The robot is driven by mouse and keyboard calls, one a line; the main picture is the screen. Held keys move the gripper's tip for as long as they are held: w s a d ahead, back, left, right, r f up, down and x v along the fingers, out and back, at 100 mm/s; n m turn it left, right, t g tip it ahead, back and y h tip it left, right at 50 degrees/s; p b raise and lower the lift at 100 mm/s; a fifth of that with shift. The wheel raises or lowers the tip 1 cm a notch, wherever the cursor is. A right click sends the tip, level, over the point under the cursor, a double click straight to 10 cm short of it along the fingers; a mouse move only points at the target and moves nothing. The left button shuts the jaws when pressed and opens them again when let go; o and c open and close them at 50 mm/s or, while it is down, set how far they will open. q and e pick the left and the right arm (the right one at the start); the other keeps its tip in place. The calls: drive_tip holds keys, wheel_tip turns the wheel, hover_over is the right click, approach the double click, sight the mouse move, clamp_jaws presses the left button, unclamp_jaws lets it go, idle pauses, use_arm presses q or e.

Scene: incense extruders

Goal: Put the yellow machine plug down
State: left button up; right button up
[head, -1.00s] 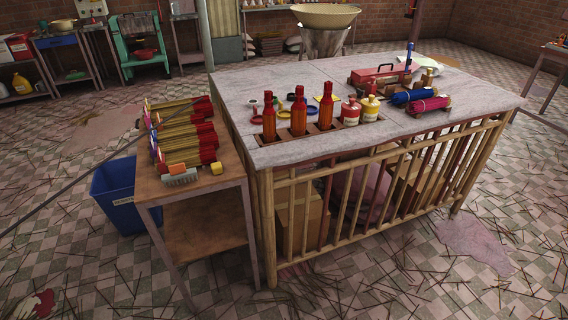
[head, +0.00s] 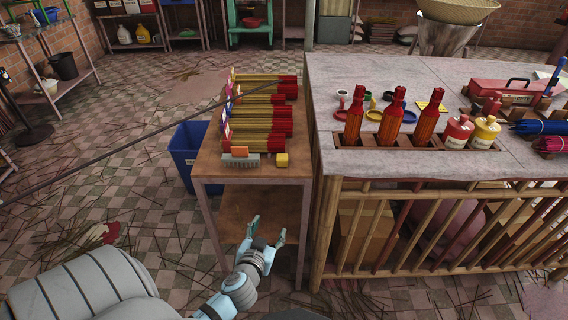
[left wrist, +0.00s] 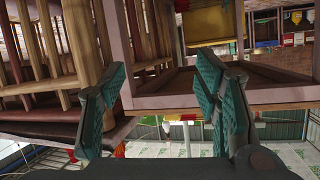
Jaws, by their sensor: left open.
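A small yellow block (head: 282,160), which looks like the yellow plug, rests on the near right part of the brown side table (head: 208,165) in the head view. My left gripper (head: 268,230) is open and empty, in front of the side table and lower than its top. It is apart from the yellow block. In the left wrist view its two fingers (left wrist: 160,75) are spread with nothing between them. A yellow surface (left wrist: 215,24) shows at the top of that view; I cannot tell what it is. My right gripper is not in view.
Incense bundles (head: 262,115) and a grey brush-like piece with an orange top (head: 240,160) share the side table. A blue bin (head: 187,150) stands left of it. The large stone-topped counter (head: 335,75) with red bottles (head: 390,125) stands close on the right.

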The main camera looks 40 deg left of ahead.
use_arm(q)
wheel_tip(320, 180, up, 12)
drive_tip(key=w+n+t+y, duration=0.2)
drive_tip(key=t, duration=0.1)
approach(281, 160)
drive_tip(key=w, duration=0.1)
drive_tip(key=x, duration=0.8)
drive_tip(key=shift+w+a+f, duration=0.1)
drive_tip(key=shift+w+a, duration=0.2)
drive_tip(key=shift+a, duration=0.05)
drive_tip(key=shift+s, duration=0.1)
drive_tip(key=c, duration=1.3)
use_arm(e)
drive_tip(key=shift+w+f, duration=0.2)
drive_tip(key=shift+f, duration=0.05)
